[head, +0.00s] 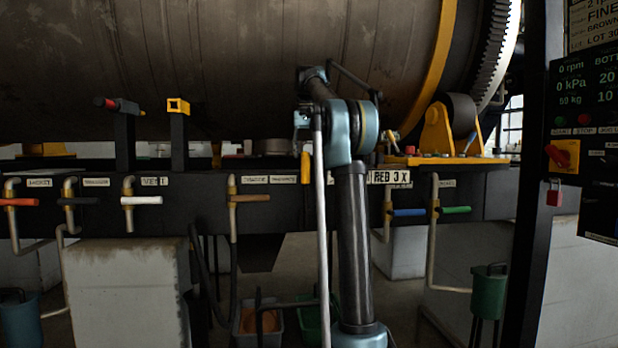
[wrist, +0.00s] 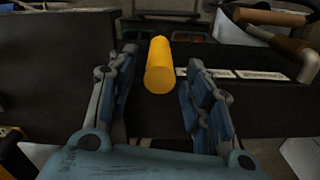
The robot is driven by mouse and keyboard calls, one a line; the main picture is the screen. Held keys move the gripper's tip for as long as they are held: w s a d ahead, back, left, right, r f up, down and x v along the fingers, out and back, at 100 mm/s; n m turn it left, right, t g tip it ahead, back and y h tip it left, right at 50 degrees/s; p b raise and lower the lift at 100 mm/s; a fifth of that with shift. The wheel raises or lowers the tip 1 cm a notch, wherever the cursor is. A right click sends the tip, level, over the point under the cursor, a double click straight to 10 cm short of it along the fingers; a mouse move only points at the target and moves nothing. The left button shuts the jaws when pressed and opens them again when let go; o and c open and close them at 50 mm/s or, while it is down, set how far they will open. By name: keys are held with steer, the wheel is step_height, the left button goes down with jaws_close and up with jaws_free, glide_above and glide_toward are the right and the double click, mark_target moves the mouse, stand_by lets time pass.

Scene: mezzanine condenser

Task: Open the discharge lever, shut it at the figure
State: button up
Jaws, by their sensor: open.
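A yellow lever grip (head: 305,167) hangs on the black beam in the head view, just left of my arm; I take it for the discharge lever. In the wrist view the yellow grip (wrist: 159,67) points toward the camera, between the spread fingers of my gripper (wrist: 161,58). A gap shows on both sides, and I see no contact. In the head view my arm largely hides the gripper. The dark display panel (head: 578,110) at the right reads 0 rpm, 0 kPa and what looks like 60 kg.
A brown-handled pipe valve (head: 249,198) is left of the lever; blue (head: 408,212) and green (head: 454,210) handles are to its right. Label plates (wrist: 235,73) line the beam. A grey tub (head: 246,321) and a green tub (head: 303,323) stand below. The large drum (head: 220,60) hangs above.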

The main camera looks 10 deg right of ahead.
mark_target(306, 173)
step_height(306, 173, down, 9)
steer(key=shift+r, duration=0.2)
stand_by(0.3)
jaws_close()
